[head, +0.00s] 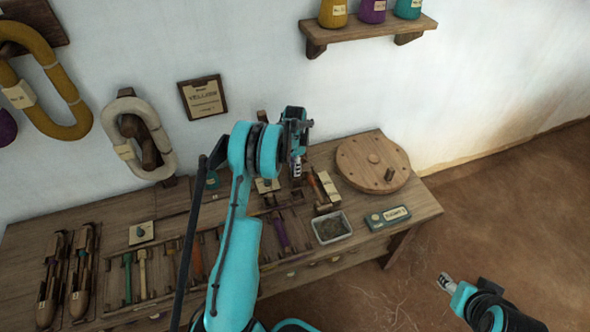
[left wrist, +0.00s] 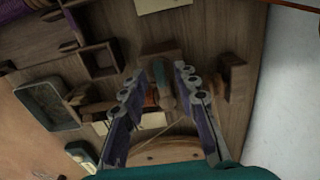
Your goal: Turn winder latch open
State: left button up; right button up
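The winder is the wooden assembly at the table's right end, with a big round wheel (head: 373,163) and a small spindle stand (head: 316,187) beside it. My left gripper (head: 297,168) points down over this stand and hides part of it. In the left wrist view the left gripper (left wrist: 160,78) has its fingers apart, with a small wooden lever (left wrist: 165,97), seemingly the latch, between them. I cannot tell whether the fingers touch it. My right gripper (head: 446,283) hangs over the floor at lower right, away from the table; its fingers are too small to read.
A grey tray (head: 331,228) and a green labelled box (head: 387,217) stand near the table's front edge. Several coloured bobbins (head: 281,232) lie in a rack to the left. Floor at right is clear.

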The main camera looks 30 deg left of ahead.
pick_arm(q)
jog(key=shift+f, duration=0.15)
grip_shut()
jog(key=shift+n, duration=0.5)
jog(key=n, duration=0.5)
jog(key=shift+n, duration=0.3)
jog(key=n, duration=0.5)
jog(key=shift+n+b, duration=0.3)
jog(key=shift+b, duration=0.1)
jog(key=n, duration=0.5)
jog(key=shift+n, duration=0.6)
